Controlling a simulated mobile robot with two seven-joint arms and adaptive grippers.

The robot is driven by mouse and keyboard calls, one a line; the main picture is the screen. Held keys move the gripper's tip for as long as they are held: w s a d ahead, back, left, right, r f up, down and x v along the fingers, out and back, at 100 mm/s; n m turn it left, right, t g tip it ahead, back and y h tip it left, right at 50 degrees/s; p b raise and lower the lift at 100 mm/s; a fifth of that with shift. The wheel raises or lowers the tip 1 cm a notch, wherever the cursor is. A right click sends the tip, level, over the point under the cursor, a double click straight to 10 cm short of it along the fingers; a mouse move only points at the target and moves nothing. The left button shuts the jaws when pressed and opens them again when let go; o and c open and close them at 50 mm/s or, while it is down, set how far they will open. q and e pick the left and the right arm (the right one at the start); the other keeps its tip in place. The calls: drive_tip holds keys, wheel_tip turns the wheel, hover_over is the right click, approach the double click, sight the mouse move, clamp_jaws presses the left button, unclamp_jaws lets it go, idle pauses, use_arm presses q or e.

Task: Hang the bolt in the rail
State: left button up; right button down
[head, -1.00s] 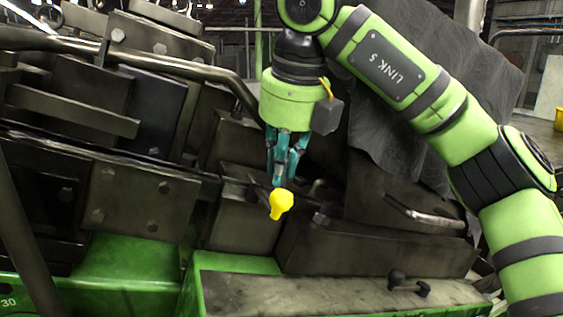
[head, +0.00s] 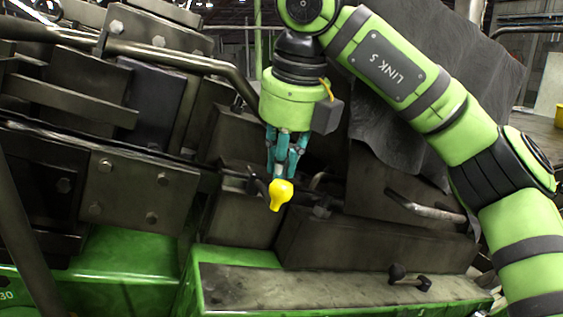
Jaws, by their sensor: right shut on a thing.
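My right gripper (head: 283,175) points down at the middle of the head view, with its teal fingers closed on a yellow bolt (head: 280,194). The bolt hangs below the fingertips with its rounded wide part up and its narrow end down, slightly tilted to the left. It is in front of dark machine blocks; I cannot tell whether it touches them. Dark bars and slots run across the machine (head: 240,205) beside and behind the gripper. I cannot tell which of them is the rail. My left gripper is not in view.
A green-edged bed with a flat grey top (head: 300,290) lies below the gripper. A dark knobbed piece (head: 410,278) rests on its right part. A bent metal handle (head: 430,211) sticks out at the right. A dark cloth (head: 430,60) hangs behind my right arm.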

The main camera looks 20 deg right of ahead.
drive_tip(key=shift+f, duration=0.15)
drive_tip(key=c, duration=1.1)
unclamp_jaws()
drive_tip(key=o, duration=0.5)
drive_tip(key=shift+r+p, duration=1.2)
drive_tip(key=shift+r, duration=2.4)
